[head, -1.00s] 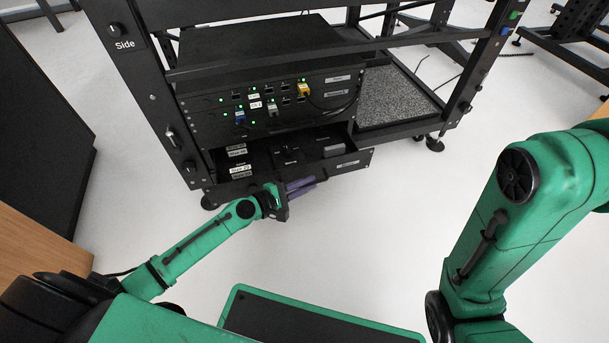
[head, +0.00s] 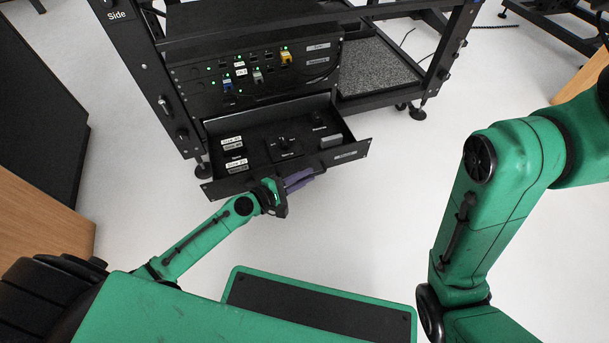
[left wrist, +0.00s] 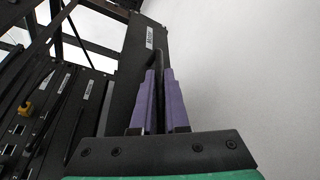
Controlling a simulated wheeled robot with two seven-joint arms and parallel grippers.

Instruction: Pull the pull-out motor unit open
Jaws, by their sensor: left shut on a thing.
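The pull-out motor unit (head: 262,147) is a black drawer low in the rack, standing well out with its labelled top panel showing. Its front plate (head: 352,154) faces me, and it also shows in the left wrist view (left wrist: 149,66). My left gripper (head: 300,180) is at the middle of the front plate. Its purple fingers are shut on the unit's black handle (left wrist: 157,55), which shows between them in the left wrist view. The handle is mostly hidden by the fingers in the head view. My right gripper is out of view; only my right arm shows.
The black rack (head: 140,75) holds a panel with lights and cables (head: 256,72) above the unit. A grey textured plate (head: 375,65) lies in the rack to the right. The light floor in front and to the right is clear. A dark cabinet (head: 40,110) stands at the left.

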